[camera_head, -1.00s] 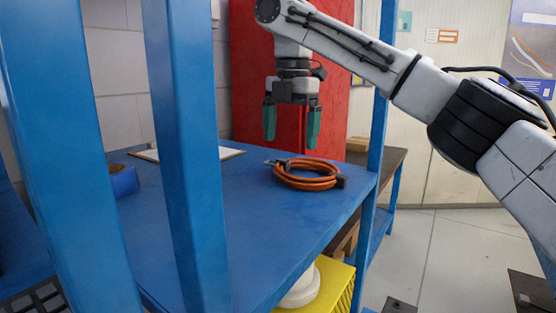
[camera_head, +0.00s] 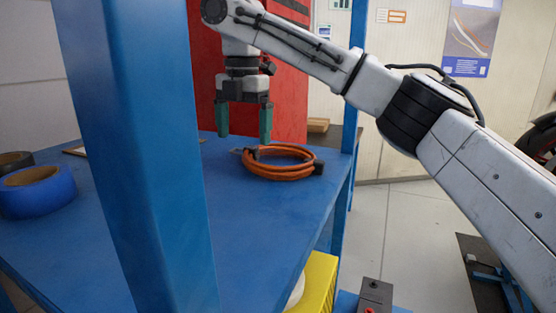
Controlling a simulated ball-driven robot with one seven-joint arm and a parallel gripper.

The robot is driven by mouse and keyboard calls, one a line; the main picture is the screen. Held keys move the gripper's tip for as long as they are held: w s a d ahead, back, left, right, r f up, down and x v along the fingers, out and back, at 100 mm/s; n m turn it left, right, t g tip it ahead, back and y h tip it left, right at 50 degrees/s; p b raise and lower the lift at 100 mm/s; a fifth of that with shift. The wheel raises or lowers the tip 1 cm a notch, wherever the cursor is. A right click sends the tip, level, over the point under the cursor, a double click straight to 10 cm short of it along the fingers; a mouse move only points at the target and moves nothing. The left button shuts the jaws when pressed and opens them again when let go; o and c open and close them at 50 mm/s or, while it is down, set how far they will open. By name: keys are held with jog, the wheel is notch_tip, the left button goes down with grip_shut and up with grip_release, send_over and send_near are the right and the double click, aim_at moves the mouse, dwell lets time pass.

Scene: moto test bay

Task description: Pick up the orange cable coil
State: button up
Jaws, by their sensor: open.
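The orange cable coil (camera_head: 283,172) lies flat on the blue shelf (camera_head: 250,225), near its right edge. It has dark ends, one at its right side and one at its left. My gripper (camera_head: 244,136) points down with its two green fingers apart and nothing between them. In the picture its fingertips are just above and left of the coil, the right finger close to the coil's far left rim. I cannot tell the exact height or depth gap between fingers and coil.
A blue upright post (camera_head: 140,150) stands in front on the left. Another post (camera_head: 353,80) rises at the shelf's far right corner. Tape rolls, one blue (camera_head: 38,192), lie at the left. A red panel (camera_head: 290,85) is behind. A yellow box (camera_head: 316,285) sits below the shelf.

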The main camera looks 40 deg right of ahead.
aim_at(251, 153)
jog(key=shift+d+f+p, duration=0.1)
jog(key=shift+f+p, duration=0.2)
jog(key=shift+f, duration=1.7)
jog(key=shift+c, duration=0.3)
jog(key=c, duration=1.2)
